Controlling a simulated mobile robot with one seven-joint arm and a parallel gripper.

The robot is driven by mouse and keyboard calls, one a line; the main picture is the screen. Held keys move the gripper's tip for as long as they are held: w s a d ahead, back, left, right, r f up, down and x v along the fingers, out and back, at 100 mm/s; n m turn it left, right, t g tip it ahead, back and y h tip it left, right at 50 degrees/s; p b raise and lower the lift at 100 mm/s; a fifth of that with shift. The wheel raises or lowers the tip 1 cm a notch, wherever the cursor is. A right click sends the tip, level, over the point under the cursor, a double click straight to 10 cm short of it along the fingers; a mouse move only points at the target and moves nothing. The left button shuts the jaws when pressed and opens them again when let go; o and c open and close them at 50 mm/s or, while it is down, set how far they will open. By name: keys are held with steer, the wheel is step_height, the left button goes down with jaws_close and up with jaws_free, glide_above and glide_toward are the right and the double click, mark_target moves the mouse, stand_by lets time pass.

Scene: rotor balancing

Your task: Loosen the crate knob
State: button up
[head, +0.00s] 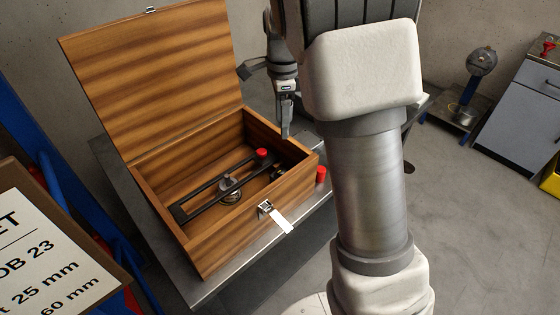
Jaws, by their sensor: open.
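The wooden crate (196,243) stands with its lid (150,82) open. A red knob (321,174) shows at the outside of its right wall. A second red knob (262,153) tops the dark metal fixture (205,194) inside the crate. I cannot tell from this view which one is the crate knob. My gripper (286,122) is open and points down over the crate's back right corner. It is above and left of the outer knob and appears clear of both knobs. My arm covers the area just right of the outer knob.
The crate rests on a grey metal table (205,287). An unfastened latch (276,216) hangs on its front wall. A sign board (50,245) and blue frame (60,180) stand at left. A grey cabinet (510,110) stands far right, with open floor before it.

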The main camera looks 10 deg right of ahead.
mark_target(282, 170)
step_height(282, 170, down, 16)
steer(key=shift+f, duration=0.25)
steer(key=shift+c, duration=0.2)
jaws_close()
